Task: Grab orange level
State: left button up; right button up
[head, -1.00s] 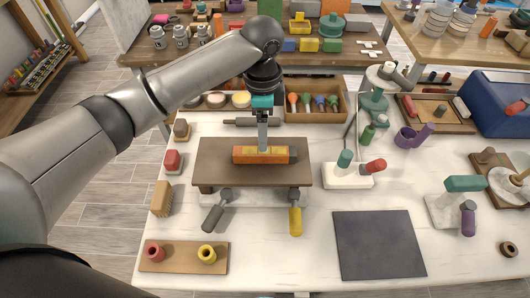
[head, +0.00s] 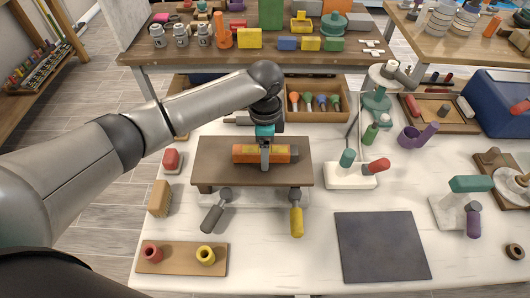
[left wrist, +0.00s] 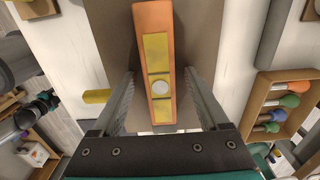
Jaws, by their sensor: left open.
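The orange level (head: 280,154) lies on a small brown raised shelf (head: 215,172) on the white workbench. In the left wrist view the level (left wrist: 154,50) is orange with yellow panels and a pale round vial. My left gripper (head: 265,164) is at the level, its near finger in front of the level's middle. In the left wrist view its two fingers (left wrist: 160,110) stand on either side of the level, with a gap on both sides. The gripper is open. My right gripper is not in view.
A grey-handled tool (head: 212,218) and a yellow-handled tool (head: 296,220) lean at the shelf's front. A wooden box (head: 342,115) with colourful-handled tools stands behind.

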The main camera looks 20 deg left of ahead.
pick_arm(q)
grip_shut()
dwell(0.4)
jog(key=shift+r, duration=0.15)
